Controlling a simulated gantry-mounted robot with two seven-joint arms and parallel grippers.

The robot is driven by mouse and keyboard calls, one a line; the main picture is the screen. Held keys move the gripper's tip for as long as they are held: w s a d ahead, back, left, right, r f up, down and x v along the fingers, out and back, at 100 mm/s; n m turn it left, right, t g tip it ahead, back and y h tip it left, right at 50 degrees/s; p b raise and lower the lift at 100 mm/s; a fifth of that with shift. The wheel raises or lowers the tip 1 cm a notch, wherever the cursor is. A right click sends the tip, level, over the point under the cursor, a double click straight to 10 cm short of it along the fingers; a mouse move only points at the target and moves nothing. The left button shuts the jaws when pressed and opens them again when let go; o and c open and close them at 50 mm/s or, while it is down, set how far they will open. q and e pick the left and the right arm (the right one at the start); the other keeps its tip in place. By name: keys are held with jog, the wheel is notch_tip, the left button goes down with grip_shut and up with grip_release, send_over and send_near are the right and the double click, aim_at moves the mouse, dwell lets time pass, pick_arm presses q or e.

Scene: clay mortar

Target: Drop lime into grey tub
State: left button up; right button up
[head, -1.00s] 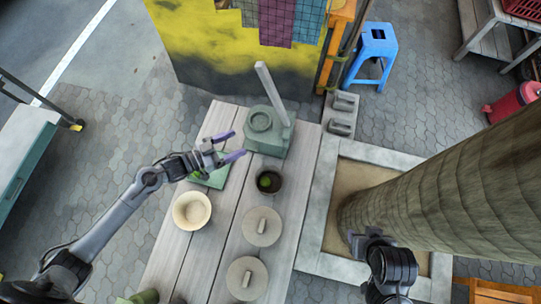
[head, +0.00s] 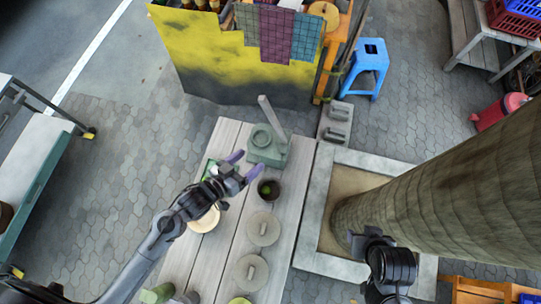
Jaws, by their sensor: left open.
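A small green lime (head: 266,188) lies inside a dark, round bowl (head: 278,194) in the middle of the plank table. My left gripper (head: 245,165) is open, its two purple fingers apart with nothing between them. It hangs just up and left of the dark bowl, close to the green stand with the upright post. A green tray (head: 207,166) is partly hidden behind the left gripper. A small grey container (head: 188,298) is cut off by the bottom edge; I cannot tell whether it is the grey tub. My right arm shows at lower right, but its fingers do not show.
A green stand (head: 266,147) with a tilted post is at the table's far end. A cream bowl (head: 207,224) is partly under my left arm. Two round lids (head: 263,229) (head: 251,273) lie near the dark bowl. A green cup (head: 157,293) is at the bottom. A thick trunk stands right.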

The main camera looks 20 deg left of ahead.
pick_arm(q)
jog(key=shift+s+a+r+n+g+y+p, duration=0.25)
jog(key=shift+r+y+p, duration=0.2)
jog(key=shift+r, duration=0.25)
jog(key=shift+s+a+r+n+g+y+p, duration=0.15)
jog(key=shift+s+a+r+y+p, duration=0.25)
jog(key=shift+r, duration=0.25)
jog(key=shift+w+d, duration=0.1)
jog(key=s+a+r+g+y+p, duration=0.3)
jog(key=s+g, duration=0.5)
jog(key=s, duration=0.3)
jog(key=a+r+y, duration=0.1)
jog(key=a+y, duration=0.1)
jog(key=a, duration=0.1)
jog(key=shift+s+a, duration=0.35)
